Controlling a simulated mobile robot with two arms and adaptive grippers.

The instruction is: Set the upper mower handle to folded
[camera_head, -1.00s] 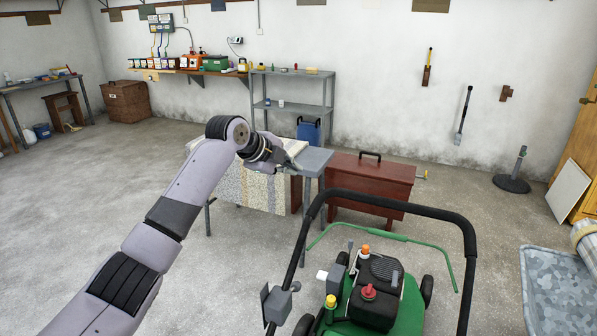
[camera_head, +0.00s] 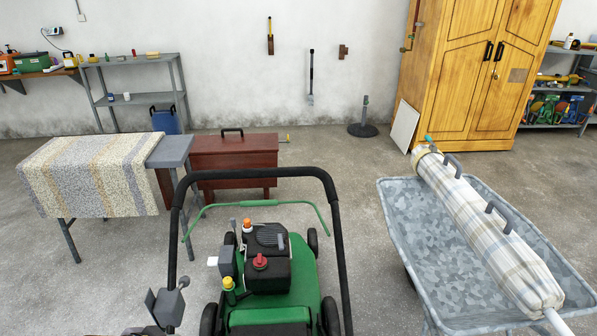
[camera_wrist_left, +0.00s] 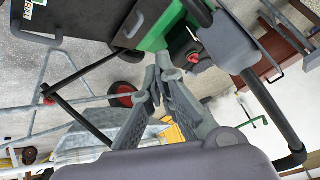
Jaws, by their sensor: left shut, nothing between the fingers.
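The green mower (camera_head: 265,300) stands at the bottom centre of the head view, with a black engine and a red cap. Its upper handle (camera_head: 262,173), a black tube arch, stands raised above the deck. A grey control block (camera_head: 166,305) sits on the handle's left leg. In the left wrist view, my left gripper (camera_wrist_left: 161,68) is shut and empty. Its fingertips appear close to the green mower body (camera_wrist_left: 160,30) there; contact cannot be told. The black handle tube (camera_wrist_left: 262,95) runs to the right of the fingers. My right gripper is not in view.
A grey wheelbarrow (camera_head: 405,235) holding a long checked roll (camera_head: 490,230) stands to the right. A cloth-covered table (camera_head: 90,175) is at the left. A red-brown chest (camera_head: 230,150) stands behind the mower. Floor between mower and wheelbarrow is clear.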

